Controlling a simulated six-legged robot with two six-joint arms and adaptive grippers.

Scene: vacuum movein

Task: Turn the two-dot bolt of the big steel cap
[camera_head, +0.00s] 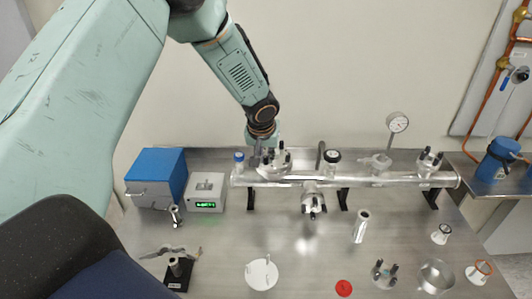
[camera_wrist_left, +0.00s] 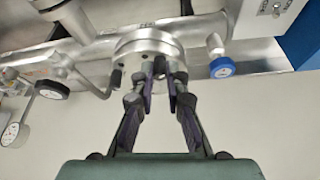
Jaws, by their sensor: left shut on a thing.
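The big steel cap (camera_head: 272,170) is a round flange with several dark upright bolts, on top of the left part of a horizontal steel tube. In the left wrist view the cap (camera_wrist_left: 148,42) shows from close by, with bolts along its near edge. My left gripper (camera_head: 262,147) reaches it from behind. In the left wrist view my left gripper (camera_wrist_left: 169,80) has its purple-padded fingers closed around one bolt at the cap's edge. The fingers hide most of that bolt, and I cannot make out its dots. My right gripper is not in view.
A blue-topped valve (camera_head: 239,158) stands left of the cap, and a black-topped one (camera_head: 332,156) stands right. A dial gauge (camera_head: 397,123) rises further right. A blue box (camera_head: 156,178) and a display unit (camera_head: 206,192) sit left. Loose parts lie in front.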

